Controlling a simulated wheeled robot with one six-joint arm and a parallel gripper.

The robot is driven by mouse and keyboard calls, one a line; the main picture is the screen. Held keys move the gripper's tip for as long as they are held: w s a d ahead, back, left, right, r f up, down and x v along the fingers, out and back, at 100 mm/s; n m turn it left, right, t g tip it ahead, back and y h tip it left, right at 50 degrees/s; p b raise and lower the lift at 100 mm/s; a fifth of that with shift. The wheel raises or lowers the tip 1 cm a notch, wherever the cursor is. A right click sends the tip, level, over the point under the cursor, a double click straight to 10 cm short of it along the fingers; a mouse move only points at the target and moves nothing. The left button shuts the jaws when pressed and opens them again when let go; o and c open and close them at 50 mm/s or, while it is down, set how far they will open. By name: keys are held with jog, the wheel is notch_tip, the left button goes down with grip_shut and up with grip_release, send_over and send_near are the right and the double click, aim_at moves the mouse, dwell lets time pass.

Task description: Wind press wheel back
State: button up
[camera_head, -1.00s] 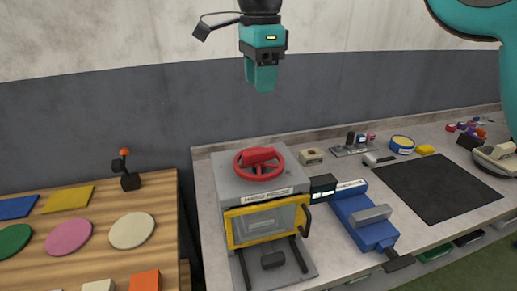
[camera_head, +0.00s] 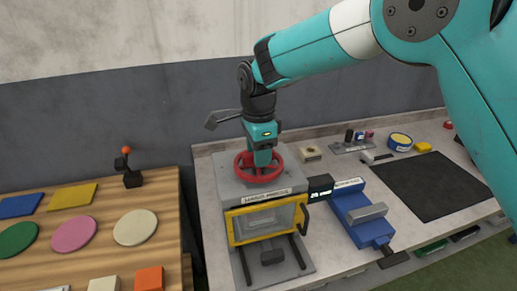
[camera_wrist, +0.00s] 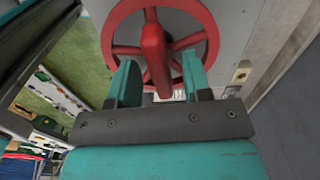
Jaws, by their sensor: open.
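The red press wheel (camera_head: 243,172) lies flat on top of the grey press (camera_head: 228,187), which has a yellow-framed clear front (camera_head: 232,226). My gripper (camera_head: 263,160) points down at the middle of the wheel and hides part of its raised red grip bar. In the wrist view the wheel (camera_wrist: 110,38) fills the top middle. My teal fingers (camera_wrist: 160,82) are open, one on each side of the red bar (camera_wrist: 154,52). Gaps show between the bar and both fingers, so they look apart from it.
A dark display box (camera_head: 320,186) and a blue vise (camera_head: 362,219) stand right of the press. A black mat (camera_head: 432,184) lies further right. On the left is a wooden table (camera_head: 95,232) with coloured discs and a small lever (camera_head: 130,177). A grey wall stands behind.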

jog(key=shift+f, duration=0.3)
grip_shut()
